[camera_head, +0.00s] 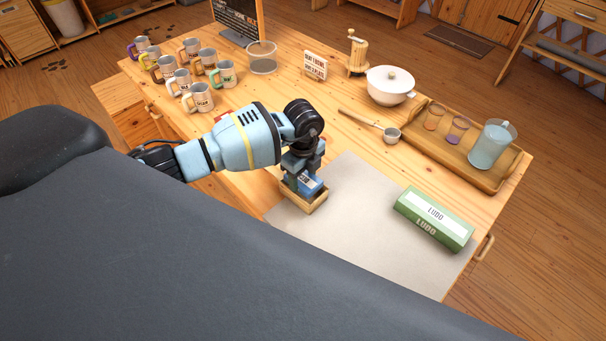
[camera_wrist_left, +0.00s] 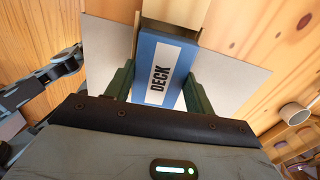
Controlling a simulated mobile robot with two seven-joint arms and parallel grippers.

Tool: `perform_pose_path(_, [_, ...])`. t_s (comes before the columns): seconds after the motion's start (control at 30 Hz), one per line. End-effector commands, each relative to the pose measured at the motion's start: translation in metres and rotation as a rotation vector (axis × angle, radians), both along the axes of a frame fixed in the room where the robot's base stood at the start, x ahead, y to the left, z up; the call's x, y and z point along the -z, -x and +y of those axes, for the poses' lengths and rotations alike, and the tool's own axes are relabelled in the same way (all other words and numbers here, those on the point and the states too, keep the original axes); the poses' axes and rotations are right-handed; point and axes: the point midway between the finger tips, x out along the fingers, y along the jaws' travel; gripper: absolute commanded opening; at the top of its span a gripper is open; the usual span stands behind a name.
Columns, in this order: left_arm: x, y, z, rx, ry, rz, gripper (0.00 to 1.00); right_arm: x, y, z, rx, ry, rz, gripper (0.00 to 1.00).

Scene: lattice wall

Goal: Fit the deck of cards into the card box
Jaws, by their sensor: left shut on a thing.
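The deck of cards (camera_wrist_left: 158,85) is a blue block with a white label reading DECK. In the wrist view it stands between the two fingers of my left gripper (camera_wrist_left: 159,90), which is shut on it. In the head view the blue deck (camera_head: 309,184) shows under my left gripper (camera_head: 304,176), at the card box (camera_head: 306,204). The card box is a small open wooden box on the grey mat. The deck's lower end is hidden, so I cannot tell how deep it sits in the box. My right gripper is not in view.
A green LUDO box (camera_head: 434,218) lies on the right of the grey mat (camera_head: 365,225). A wooden tray (camera_head: 480,172) holds glasses and a jug. A white pot (camera_head: 390,85) and several mugs (camera_head: 198,98) stand farther back. The mat between card box and LUDO box is clear.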

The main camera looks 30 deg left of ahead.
Motion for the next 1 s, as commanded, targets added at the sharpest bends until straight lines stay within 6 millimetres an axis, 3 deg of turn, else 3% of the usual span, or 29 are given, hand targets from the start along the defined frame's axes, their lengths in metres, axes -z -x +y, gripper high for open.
perform_pose_path(0.8, [0.016, 0.0, 0.0, 0.0, 0.0, 0.0, 0.26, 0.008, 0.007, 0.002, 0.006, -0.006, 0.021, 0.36])
perform_pose_path(0.83, [0.016, 0.0, 0.0, 0.0, 0.0, 0.0, 0.55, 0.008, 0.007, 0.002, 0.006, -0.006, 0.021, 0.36])
perform_pose_path(1.0, [0.016, 0.0, 0.0, 0.0, 0.0, -0.001, 0.77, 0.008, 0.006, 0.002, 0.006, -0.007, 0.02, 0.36])
